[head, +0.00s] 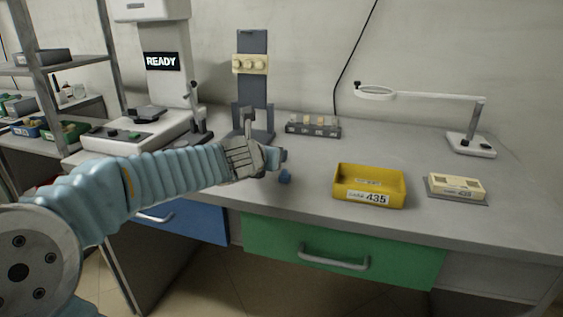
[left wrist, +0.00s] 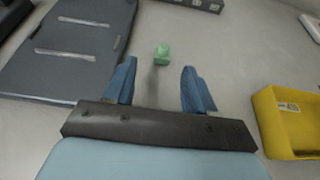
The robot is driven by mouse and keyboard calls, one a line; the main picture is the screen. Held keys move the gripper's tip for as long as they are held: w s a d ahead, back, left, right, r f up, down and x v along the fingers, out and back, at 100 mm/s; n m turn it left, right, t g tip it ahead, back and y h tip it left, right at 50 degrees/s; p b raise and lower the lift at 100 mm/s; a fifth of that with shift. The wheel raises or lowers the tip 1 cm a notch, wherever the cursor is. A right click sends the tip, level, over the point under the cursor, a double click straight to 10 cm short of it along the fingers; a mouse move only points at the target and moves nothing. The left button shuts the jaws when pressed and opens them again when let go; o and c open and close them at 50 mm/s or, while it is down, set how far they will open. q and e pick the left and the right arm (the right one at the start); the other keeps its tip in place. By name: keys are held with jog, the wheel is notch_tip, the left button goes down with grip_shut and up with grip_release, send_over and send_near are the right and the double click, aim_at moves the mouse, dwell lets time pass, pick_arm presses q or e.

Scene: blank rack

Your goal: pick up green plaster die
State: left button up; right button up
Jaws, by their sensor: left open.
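The green die (left wrist: 162,53) is a small block on the grey bench top in the left wrist view. It lies just beyond my left fingertips, roughly centred between them, and looks apart from both. My left gripper (left wrist: 159,72) is open and empty, with blue fingers. In the head view my left gripper (head: 284,167) is low over the bench, in front of the dark stand. I cannot see the die in the head view; my gripper seems to hide it. My right gripper is in neither view.
A yellow bin (head: 341,184) labelled 435 stands right of my gripper. A cream block (head: 457,185) lies farther right. The dark stand's base (left wrist: 75,45) is close on the left. A small rack (head: 313,127) and a magnifier lamp (head: 470,145) stand behind.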

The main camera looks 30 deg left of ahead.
pick_arm(q)
jog(key=x, duration=0.4)
jog(key=b+x, duration=0.1)
jog(key=x, duration=0.1)
jog(key=shift+w+d+r, duration=0.1)
jog(key=shift+w+d, duration=0.1)
jog(key=shift+w, duration=0.2)
grip_shut()
